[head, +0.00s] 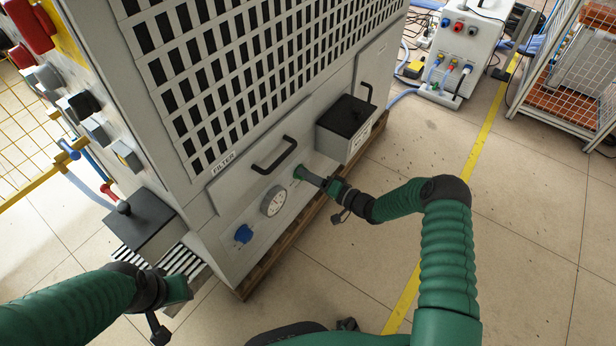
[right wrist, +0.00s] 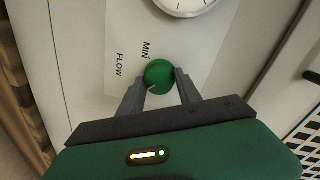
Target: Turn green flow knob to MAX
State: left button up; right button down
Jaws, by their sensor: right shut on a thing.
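The green flow knob (right wrist: 158,76) sits on a pale panel marked MIN and FLOW in the right wrist view. A light pointer line on it faces the lower left, toward my gripper. The MAX mark does not show. My right gripper (right wrist: 161,84) is shut on the knob, one finger on each side. In the head view the knob (head: 298,170) is mostly hidden by my right gripper (head: 306,174), which reaches the lower front of the machine. My left gripper (head: 180,290) is at the lower left, away from the knob; its fingers do not show clearly.
A round gauge (head: 273,201) is close beside the knob. A blue knob (head: 243,233) is lower left. A black handle (head: 274,155) and a grey box with a black top (head: 346,117) stick out nearby.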

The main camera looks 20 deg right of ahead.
jog(key=shift+w+d+r, duration=0.15)
jog(key=shift+w+d, duration=0.05)
jog(key=shift+d, duration=0.05)
jog(key=c, duration=1.2)
grip_release()
jog(key=o, duration=0.4)
jog(key=shift+s+a, duration=0.1)
jog(key=shift+c, duration=0.2)
jog(key=f+p+v, duration=0.1)
jog(key=p+v, duration=0.5)
jog(key=v, duration=1)
jog(key=shift+s+d+r+p, duration=0.25)
jog(key=shift+s+p, duration=0.05)
